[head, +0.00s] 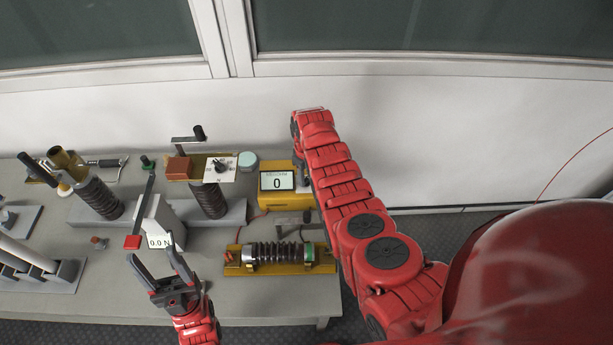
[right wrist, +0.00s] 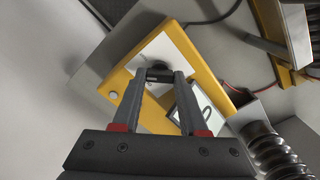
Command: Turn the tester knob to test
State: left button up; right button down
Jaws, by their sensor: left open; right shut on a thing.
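In the right wrist view, the tester (right wrist: 222,88) has a white panel with a black knob (right wrist: 158,76). My right gripper (right wrist: 159,73) is shut on this knob, one finger on each side. My left gripper (head: 152,250) is open and empty above the table's front part, left of the tester.
A fuse holder with a ribbed dark fuse (head: 277,252) lies in front of the tester. Ribbed insulator stands (head: 208,200) and levers crowd the left and back. The wall is close behind.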

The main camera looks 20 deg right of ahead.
jog(key=m, duration=0.4)
jog(key=shift+m, duration=0.3)
jog(key=m, duration=0.4)
jog(key=shift+b, duration=0.35)
jog(key=shift+c, duration=2.2)
grip_release()
